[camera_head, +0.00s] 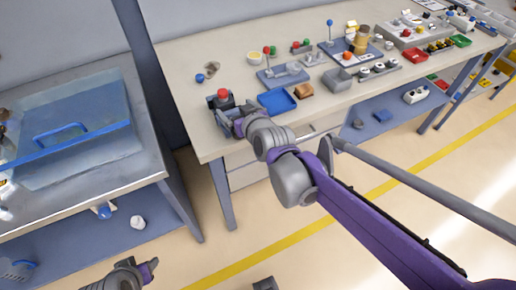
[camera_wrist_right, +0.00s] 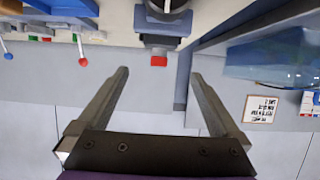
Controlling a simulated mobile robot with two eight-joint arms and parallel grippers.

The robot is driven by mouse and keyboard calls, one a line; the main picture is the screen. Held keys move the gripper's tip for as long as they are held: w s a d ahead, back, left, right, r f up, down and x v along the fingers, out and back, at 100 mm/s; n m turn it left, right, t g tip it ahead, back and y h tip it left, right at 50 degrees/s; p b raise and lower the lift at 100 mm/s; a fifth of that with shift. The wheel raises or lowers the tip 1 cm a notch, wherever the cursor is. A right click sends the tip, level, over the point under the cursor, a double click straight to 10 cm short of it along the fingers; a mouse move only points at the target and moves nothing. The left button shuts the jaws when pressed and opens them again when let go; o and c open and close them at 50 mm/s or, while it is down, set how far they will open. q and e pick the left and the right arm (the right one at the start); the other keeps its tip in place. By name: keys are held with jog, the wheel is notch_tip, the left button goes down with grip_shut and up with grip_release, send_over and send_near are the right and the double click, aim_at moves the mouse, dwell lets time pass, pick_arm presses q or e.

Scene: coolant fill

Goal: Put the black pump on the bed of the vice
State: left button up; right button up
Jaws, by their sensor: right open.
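A small black unit with a red cap (camera_head: 221,97), which looks like the pump, stands near the left front corner of the workbench. It also shows in the right wrist view as a dark body with a red part (camera_wrist_right: 158,60). My right gripper (camera_head: 232,116) is just in front of it. In the right wrist view the two fingers (camera_wrist_right: 160,73) are apart, with the red part beyond the gap and nothing held. A blue-based fixture with grey blocks (camera_head: 283,74), possibly the vice, stands to the right. My left gripper (camera_head: 147,271) shows only partly at the bottom.
Lever fixtures with coloured knobs stand behind. A water tank (camera_head: 70,130) is at the left. The bench's left rear (camera_head: 180,42) is mostly clear.

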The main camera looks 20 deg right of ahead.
jog(key=s+f+g, duration=0.4)
jog(key=s+f, duration=0.3)
jog(key=s, duration=0.6)
jog(key=s+f+g, duration=0.4)
jog(key=s+f, duration=0.3)
jog(key=s, duration=0.5)
jog(key=shift+s, duration=0.4)
pick_arm(q)
jog(key=shift+d, duration=0.1)
pick_arm(e)
jog(key=shift+d, duration=0.1)
